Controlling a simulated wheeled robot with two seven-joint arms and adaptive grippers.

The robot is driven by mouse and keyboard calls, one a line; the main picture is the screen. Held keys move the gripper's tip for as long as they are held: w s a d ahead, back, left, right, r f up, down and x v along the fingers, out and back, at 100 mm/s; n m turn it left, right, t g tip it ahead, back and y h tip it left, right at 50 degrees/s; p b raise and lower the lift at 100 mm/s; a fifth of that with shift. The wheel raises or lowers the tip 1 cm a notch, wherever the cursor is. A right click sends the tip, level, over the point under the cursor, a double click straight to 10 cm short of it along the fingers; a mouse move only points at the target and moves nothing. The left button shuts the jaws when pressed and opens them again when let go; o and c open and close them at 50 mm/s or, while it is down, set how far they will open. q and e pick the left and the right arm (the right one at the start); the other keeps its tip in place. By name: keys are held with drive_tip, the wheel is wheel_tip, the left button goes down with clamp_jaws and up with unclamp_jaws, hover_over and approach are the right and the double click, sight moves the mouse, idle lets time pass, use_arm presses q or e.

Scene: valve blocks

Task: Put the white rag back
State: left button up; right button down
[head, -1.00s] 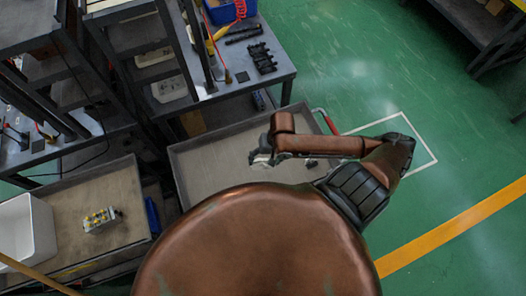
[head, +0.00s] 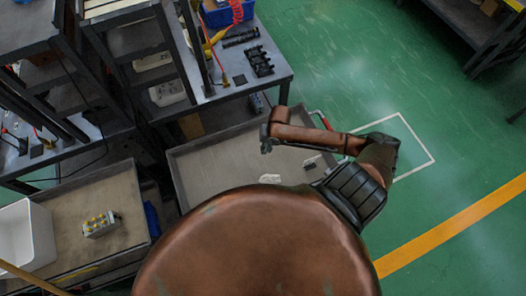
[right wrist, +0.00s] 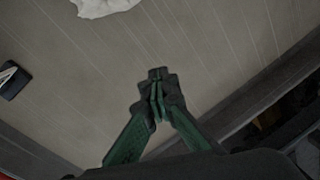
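The white rag (head: 270,178) lies crumpled on the grey tray top of a cart (head: 210,172), near the cart's front edge in the head view. It also shows at the top edge of the right wrist view (right wrist: 103,6), partly cut off. My right gripper (head: 266,147) is over the same cart, apart from the rag and above it in the head picture. In the right wrist view its green and black fingers (right wrist: 158,82) meet at the tips, with nothing between them. My left gripper is not in view.
A small dark object (head: 312,161) lies on the cart, right of the rag. The cart has raised rims and a red handle (head: 322,119). A workbench (head: 276,77) stands behind it. At left, another cart carries a white bin (head: 40,232) and a valve block (head: 101,224).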

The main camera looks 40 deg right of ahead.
drive_tip(key=shift+w+d+f, duration=0.2)
drive_tip(key=shift+w+f, duration=0.3)
drive_tip(key=shift+f, duration=0.1)
drive_tip(key=shift+w+d+f, duration=0.2)
drive_tip(key=shift+w+f, duration=0.25)
drive_tip(key=shift+f, duration=0.15)
wheel_tip(320, 180, down, 3)
drive_tip(key=shift+f, duration=0.1)
drive_tip(key=shift+f, duration=0.35)
drive_tip(key=shift+f, duration=0.1)
drive_tip(key=shift+c, duration=1.5)
unclamp_jaws()
